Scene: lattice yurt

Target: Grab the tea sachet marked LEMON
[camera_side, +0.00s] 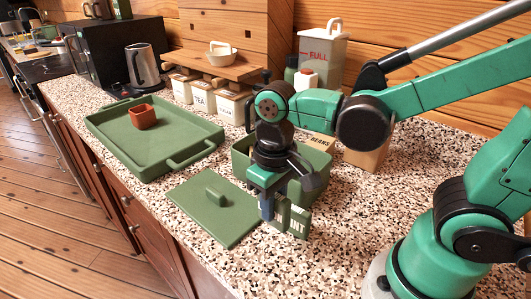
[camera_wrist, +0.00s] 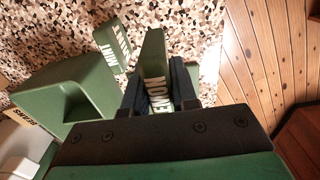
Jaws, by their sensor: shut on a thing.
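My gripper (camera_side: 268,203) is low over the counter in front of the open green box (camera_side: 318,172). In the wrist view my gripper (camera_wrist: 160,92) is shut on a green sachet (camera_wrist: 154,55), its fingers on either side. In the side view, part of the lemon sachet (camera_side: 282,212) shows beside the fingers. A second green sachet, marked MINT (camera_wrist: 111,48), stands close by, apart from the fingers; it also shows in the side view (camera_side: 299,224).
A green lid (camera_side: 222,223) with a handle lies left of my gripper. A green tray (camera_side: 120,159) holding a brown-red cup (camera_side: 142,117) is farther left. Canisters (camera_side: 201,99) and a "FULL" container (camera_side: 321,50) stand at the back.

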